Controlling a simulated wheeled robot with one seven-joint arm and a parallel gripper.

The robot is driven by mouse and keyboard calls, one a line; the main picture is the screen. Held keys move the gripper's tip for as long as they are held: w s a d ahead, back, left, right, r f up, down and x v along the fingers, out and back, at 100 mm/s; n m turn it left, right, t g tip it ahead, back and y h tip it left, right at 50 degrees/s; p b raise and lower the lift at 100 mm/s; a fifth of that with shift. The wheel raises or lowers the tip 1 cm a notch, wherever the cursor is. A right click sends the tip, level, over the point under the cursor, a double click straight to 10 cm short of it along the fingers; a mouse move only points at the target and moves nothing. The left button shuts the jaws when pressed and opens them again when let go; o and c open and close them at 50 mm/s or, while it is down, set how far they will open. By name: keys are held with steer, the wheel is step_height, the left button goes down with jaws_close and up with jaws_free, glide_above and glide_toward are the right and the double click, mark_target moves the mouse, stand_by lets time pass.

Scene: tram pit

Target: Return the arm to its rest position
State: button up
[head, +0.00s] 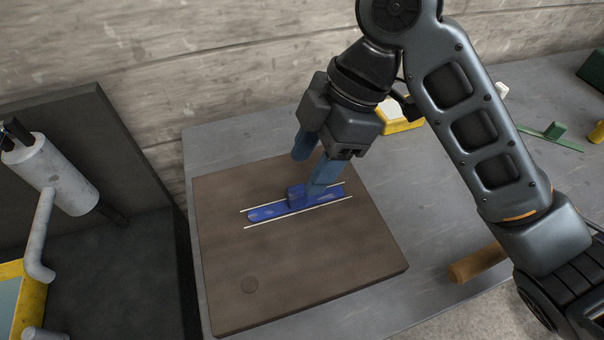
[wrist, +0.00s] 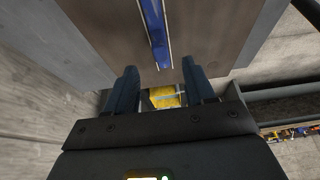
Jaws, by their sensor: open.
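My gripper (head: 312,160) has blue fingers and is open above the brown board, near the blue tool. One finger hangs left of the tool and the other overlaps its handle block in the head view. The wrist view shows both fingers of my gripper (wrist: 160,90) apart with nothing between them. The blue tool (head: 268,211) is a long flat strip with a raised block. It lies between two pale lines on the brown board (head: 315,265). Part of it also shows in the wrist view (wrist: 155,30). I cannot tell whether a finger touches it.
The board lies on a grey bench (head: 400,200) against a concrete wall (head: 220,70). A yellow-edged object (head: 402,124) is behind my gripper. A green tool (head: 552,132) lies at the right. A brown cylinder (head: 474,264) is near the front. Grey pipework (head: 55,175) stands at left.

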steer(key=shift+v, duration=0.8)
